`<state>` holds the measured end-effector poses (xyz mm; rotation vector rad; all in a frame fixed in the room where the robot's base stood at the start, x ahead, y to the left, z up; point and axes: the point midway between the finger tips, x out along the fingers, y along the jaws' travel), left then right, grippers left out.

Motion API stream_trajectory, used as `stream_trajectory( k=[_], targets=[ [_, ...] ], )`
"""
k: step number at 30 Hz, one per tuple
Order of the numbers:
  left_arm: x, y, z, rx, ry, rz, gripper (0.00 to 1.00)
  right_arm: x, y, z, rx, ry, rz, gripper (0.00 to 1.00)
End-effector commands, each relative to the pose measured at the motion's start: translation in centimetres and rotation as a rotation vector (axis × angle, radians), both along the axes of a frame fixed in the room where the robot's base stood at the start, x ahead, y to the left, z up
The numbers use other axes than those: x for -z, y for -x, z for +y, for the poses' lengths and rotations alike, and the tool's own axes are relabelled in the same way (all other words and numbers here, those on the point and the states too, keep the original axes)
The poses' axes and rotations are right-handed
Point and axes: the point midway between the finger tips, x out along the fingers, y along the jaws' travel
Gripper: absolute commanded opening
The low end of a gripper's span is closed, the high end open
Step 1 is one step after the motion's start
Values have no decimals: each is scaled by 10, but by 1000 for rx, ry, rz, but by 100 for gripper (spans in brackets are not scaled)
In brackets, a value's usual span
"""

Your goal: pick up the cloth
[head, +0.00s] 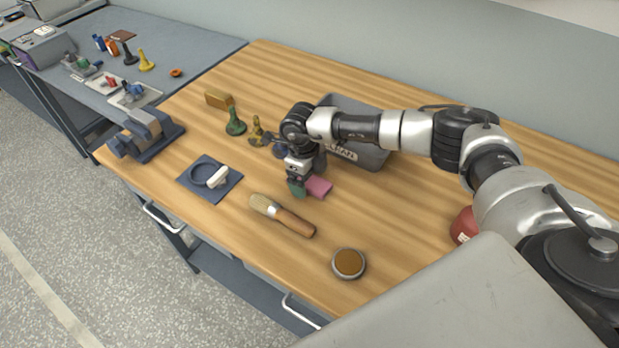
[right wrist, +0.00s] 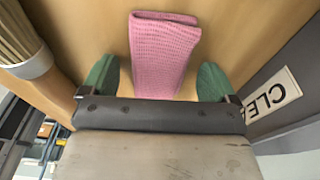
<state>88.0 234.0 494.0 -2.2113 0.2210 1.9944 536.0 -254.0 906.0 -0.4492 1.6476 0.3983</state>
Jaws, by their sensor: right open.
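The cloth is a folded pink piece with a waffle texture, lying on the wooden bench (head: 375,225). In the head view the cloth (head: 319,187) shows just right of my right gripper (head: 298,190), partly hidden by it. In the right wrist view the cloth (right wrist: 163,50) lies between the two green fingertips of my right gripper (right wrist: 157,82), with a gap on each side. The right gripper is open and points down at the cloth. Its near end is hidden behind the gripper body. My left gripper is not in view.
A grey tray labelled CLEAN (head: 372,155) stands just behind the gripper. A brush (head: 283,215) and a round brown-topped tin (head: 348,263) lie in front. A blue mat (head: 228,185) with a ring and white piece is left. Coloured bobbin-like pieces (head: 236,124) stand behind.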

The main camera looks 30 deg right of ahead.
Motion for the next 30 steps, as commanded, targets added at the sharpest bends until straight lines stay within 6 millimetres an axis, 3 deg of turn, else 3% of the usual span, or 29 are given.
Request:
stream_trajectory(
  k=[4,15,24,30],
  targets=[
    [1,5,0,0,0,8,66,0,0,0,0,0,0,89],
    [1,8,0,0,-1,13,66,0,0,0,1,0,0,36],
    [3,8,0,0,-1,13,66,-3,-1,0,1,-1,-2,36],
    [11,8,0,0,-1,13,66,-23,-1,0,1,-1,-4,36]
  ],
)
